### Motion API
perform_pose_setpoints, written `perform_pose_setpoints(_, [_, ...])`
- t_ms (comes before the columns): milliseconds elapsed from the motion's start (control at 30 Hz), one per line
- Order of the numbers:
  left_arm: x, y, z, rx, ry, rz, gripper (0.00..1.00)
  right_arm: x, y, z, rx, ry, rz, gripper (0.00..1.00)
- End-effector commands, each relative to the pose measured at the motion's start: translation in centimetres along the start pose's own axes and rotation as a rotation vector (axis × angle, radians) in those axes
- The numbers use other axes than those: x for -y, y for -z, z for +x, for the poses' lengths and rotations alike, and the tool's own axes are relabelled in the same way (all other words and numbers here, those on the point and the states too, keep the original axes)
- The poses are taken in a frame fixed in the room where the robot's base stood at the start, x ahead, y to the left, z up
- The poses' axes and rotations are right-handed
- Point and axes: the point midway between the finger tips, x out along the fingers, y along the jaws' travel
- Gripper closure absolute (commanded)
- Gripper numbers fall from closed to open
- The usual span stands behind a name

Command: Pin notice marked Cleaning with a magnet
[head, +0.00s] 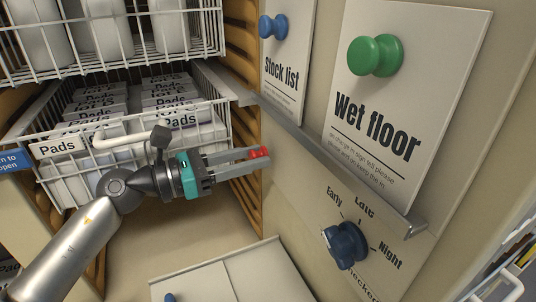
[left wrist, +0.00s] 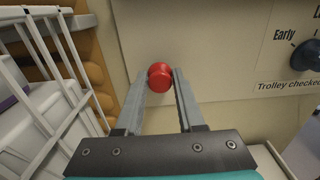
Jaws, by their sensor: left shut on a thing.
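My left gripper (head: 255,161) is shut on a red magnet (head: 260,152), held at the fingertips. In the left wrist view the red magnet (left wrist: 160,77) sits between the two fingertips in front of a beige panel; I cannot tell whether it touches the panel. A notice marked "Wet floor" (head: 372,112) hangs on the panel at the upper right under a green magnet (head: 375,55). A notice marked "Stock list" (head: 281,75) hangs left of it under a blue magnet (head: 272,27). I see no notice that reads "Cleaning". My right gripper is not in view.
A grey ledge (head: 335,160) runs below the notices. Below it is a blue dial (head: 346,245) marked Early, Late and Night. White wire baskets (head: 110,146), one labelled "Pads", stand left, near my arm. A pale flat surface (head: 235,278) lies at the bottom.

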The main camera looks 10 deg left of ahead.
Motion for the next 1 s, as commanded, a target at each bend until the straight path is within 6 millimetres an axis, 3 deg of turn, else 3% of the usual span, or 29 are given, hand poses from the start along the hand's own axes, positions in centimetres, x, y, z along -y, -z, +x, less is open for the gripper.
perform_pose_setpoints(1000, [0.1,0.0,-3.5,-0.001,0.002,0.002,1.0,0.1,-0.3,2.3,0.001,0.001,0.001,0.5])
